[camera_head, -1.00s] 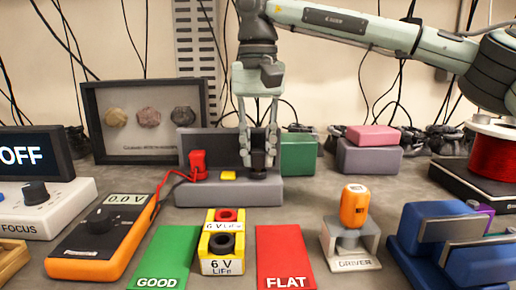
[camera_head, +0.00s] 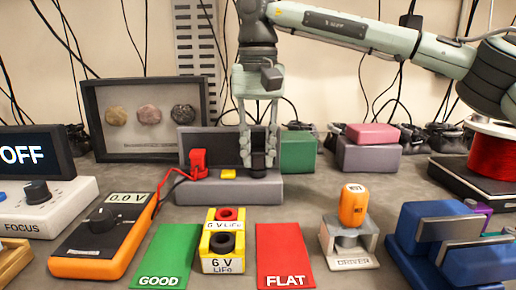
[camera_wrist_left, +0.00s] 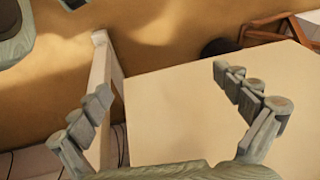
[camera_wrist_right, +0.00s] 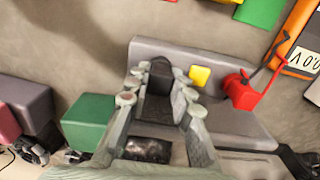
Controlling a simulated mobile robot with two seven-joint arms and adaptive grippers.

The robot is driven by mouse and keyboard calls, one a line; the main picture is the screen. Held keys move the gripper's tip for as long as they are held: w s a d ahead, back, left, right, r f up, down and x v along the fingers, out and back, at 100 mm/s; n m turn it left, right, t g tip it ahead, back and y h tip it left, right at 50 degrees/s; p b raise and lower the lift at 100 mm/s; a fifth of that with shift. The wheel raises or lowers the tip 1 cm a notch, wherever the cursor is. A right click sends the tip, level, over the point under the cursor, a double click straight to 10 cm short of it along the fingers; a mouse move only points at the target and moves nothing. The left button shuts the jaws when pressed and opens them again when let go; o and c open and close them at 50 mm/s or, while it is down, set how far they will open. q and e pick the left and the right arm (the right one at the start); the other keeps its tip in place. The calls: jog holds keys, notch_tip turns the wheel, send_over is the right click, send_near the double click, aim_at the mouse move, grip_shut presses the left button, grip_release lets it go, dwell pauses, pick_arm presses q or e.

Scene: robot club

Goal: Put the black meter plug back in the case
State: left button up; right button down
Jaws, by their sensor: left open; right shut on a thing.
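The grey case (camera_head: 240,190) stands open at the back middle of the bench, its lid up behind it. The black meter plug (camera_head: 258,161) is at the right part of the case, and my right gripper (camera_head: 258,150) is shut on it from above. In the right wrist view the black plug (camera_wrist_right: 159,78) sits between the fingers over the case (camera_wrist_right: 230,122); I cannot tell whether it is fully seated. The red plug (camera_head: 198,163) stands in the case's left part, its wire running to the orange meter (camera_head: 103,238). My left gripper (camera_wrist_left: 165,95) is open and empty, away from the case.
A yellow block (camera_head: 228,174) sits in the case between the plugs. A yellow battery (camera_head: 222,243) stands between the green GOOD mat (camera_head: 168,255) and red FLAT mat (camera_head: 283,253). A green box (camera_head: 298,152) is close right of the case. An orange driver (camera_head: 353,207) stands front right.

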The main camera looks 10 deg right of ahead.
jog(key=shift+f, duration=0.15)
dwell(0.5)
jog(key=c, duration=1.3)
grip_release()
jog(key=shift+o, duration=0.2)
